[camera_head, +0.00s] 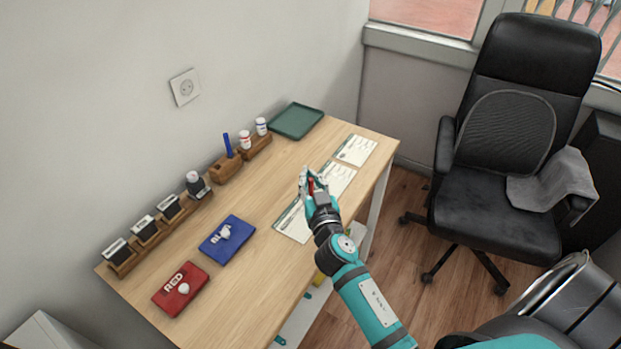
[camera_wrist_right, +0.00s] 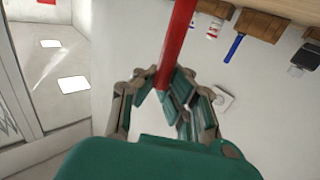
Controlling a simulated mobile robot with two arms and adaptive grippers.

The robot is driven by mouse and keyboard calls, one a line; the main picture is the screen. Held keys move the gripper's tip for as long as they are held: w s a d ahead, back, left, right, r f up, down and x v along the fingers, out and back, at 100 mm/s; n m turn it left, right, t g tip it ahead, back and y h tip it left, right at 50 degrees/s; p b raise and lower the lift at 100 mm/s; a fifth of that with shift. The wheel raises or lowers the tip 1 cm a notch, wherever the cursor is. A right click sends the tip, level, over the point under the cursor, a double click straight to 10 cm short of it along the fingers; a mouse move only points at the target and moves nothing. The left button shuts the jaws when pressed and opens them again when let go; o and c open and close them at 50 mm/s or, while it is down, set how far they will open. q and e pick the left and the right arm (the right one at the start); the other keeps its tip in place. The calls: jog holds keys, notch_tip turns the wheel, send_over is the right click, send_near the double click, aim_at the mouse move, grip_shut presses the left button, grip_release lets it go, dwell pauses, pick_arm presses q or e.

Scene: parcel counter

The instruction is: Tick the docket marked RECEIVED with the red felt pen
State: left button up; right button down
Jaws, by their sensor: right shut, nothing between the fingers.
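Three pale dockets lie in a row on the wooden counter in the head view: a far one (camera_head: 355,150), a middle one (camera_head: 343,174) and a near one (camera_head: 291,223). Their print is too small to read, so I cannot tell which is marked RECEIVED. My right gripper (camera_head: 310,181) is over the middle and near dockets and hides parts of them. Its fingers are shut. The red felt pen (camera_wrist_right: 177,45) shows at the fingers in the wrist view, running up out of frame; I cannot tell whether it is gripped. My left gripper is not in view.
A wooden holder (camera_head: 222,172) with a blue pen (camera_head: 228,146) stands along the wall, near small bottles and several stamps. A green tray (camera_head: 297,120) is at the far end. A blue box (camera_head: 238,243) and a red box (camera_head: 172,293) lie left. A black chair (camera_head: 500,215) stands right.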

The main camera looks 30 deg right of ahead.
jog(key=shift+r+p, duration=2.75)
jog(key=shift+r, duration=0.3)
